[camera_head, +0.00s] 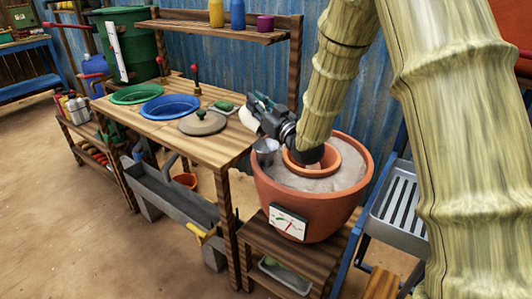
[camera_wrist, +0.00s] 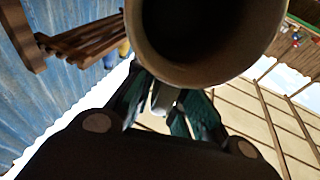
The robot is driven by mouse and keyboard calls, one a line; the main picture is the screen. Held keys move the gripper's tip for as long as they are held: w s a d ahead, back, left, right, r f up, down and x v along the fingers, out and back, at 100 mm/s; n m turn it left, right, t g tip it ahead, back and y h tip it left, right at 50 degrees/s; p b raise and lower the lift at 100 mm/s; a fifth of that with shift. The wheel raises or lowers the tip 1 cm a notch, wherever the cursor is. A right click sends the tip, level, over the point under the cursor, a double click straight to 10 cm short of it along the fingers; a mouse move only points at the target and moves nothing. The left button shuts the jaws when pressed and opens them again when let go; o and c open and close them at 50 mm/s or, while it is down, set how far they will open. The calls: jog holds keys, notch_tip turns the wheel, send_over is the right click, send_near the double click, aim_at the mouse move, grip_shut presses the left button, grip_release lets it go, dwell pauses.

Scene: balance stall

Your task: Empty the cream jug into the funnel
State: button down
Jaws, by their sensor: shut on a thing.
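The cream jug (camera_head: 249,119) is held at the end of my gripper (camera_head: 262,110), at the right end of the wooden bench. In the wrist view the jug (camera_wrist: 205,76) is close, its round mouth facing the camera and its inside dark. My gripper (camera_wrist: 165,105) is shut on the jug; the exact hold is partly hidden behind the jug. A small grey metal cup-shaped thing (camera_head: 267,146), possibly the funnel, shows below my gripper, at the left rim of the big terracotta pot (camera_head: 298,205). I cannot tell whether anything is left in the jug.
The big pot holds pale sand and a smaller terracotta ring (camera_head: 345,165), and has a dial (camera_head: 288,222) on its front. The bench (camera_head: 150,118) carries a green dish (camera_head: 136,94), a blue bowl (camera_head: 171,107) and a round lid (camera_head: 202,123). A grey rack (camera_head: 395,205) stands right.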

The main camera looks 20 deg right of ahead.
jog(key=shift+s+d+r+t, duration=0.1)
jog(key=shift+s+t, duration=0.1)
jog(key=shift+t, duration=0.1)
jog(key=shift+s+r, duration=0.1)
jog(key=shift+s, duration=0.05)
jog(key=shift+b, duration=0.5)
